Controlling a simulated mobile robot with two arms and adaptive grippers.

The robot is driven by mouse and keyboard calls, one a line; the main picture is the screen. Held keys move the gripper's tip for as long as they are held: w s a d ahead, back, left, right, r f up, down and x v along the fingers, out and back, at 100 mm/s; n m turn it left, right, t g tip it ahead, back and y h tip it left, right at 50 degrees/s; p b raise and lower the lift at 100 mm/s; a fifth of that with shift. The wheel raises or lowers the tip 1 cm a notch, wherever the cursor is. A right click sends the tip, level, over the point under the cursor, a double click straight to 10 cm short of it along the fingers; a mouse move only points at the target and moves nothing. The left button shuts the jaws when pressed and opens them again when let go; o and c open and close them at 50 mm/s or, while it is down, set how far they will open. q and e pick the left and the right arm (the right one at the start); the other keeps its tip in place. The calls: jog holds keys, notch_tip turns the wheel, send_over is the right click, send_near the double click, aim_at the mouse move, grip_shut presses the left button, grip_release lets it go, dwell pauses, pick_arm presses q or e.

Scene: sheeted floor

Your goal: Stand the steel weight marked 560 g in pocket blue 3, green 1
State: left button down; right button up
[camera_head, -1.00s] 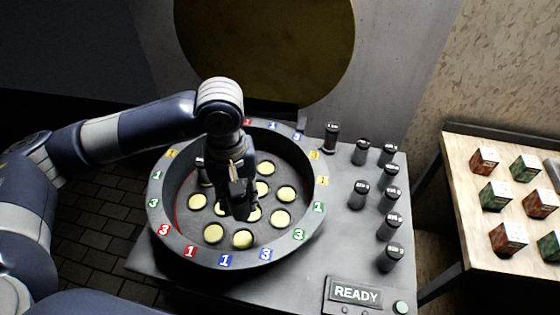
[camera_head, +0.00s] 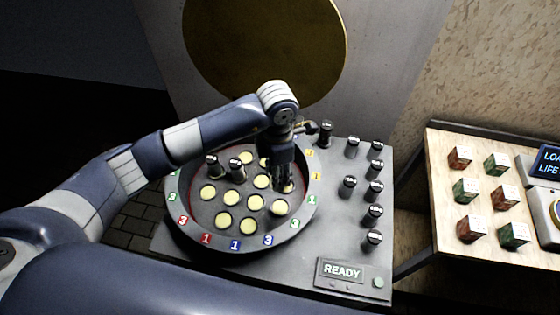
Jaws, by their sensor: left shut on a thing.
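My left gripper (camera_head: 283,180) reaches down into the right part of the round dish (camera_head: 180,222). It is shut on a dark steel weight, which is mostly hidden by the fingers; its marking cannot be read. The gripper is over or beside a yellow pocket floor (camera_head: 288,187); I cannot tell whether the weight touches it. Coloured number tags ring the rim, including a blue 1 (camera_head: 235,244), a blue 3 (camera_head: 268,239) and a green 1 (camera_head: 312,200). Two weights (camera_head: 212,167) (camera_head: 236,169) stand at the dish's back left. My right gripper is out of view.
Several dark weights stand on the grey table right of the dish, among them one at the back (camera_head: 326,133) and one in front (camera_head: 371,240). A READY panel (camera_head: 342,271) is at the front. A wooden table (camera_head: 440,200) with small boxes stands at right.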

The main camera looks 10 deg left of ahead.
pick_arm(q)
jog(key=shift+d+r+n+p, duration=0.15)
jog(key=shift+d+n+p, duration=0.15)
jog(key=shift+n, duration=0.4)
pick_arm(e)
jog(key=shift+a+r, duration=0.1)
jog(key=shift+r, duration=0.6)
pick_arm(q)
jog(key=shift+w, duration=0.1)
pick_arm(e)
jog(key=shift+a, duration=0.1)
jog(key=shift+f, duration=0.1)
pick_arm(q)
jog(key=shift+f+b, duration=0.3)
jog(key=shift+b, duration=0.15)
notch_tip(320, 180, down, 11)
jog(key=b, duration=1)
jog(key=shift+f+b, duration=0.5)
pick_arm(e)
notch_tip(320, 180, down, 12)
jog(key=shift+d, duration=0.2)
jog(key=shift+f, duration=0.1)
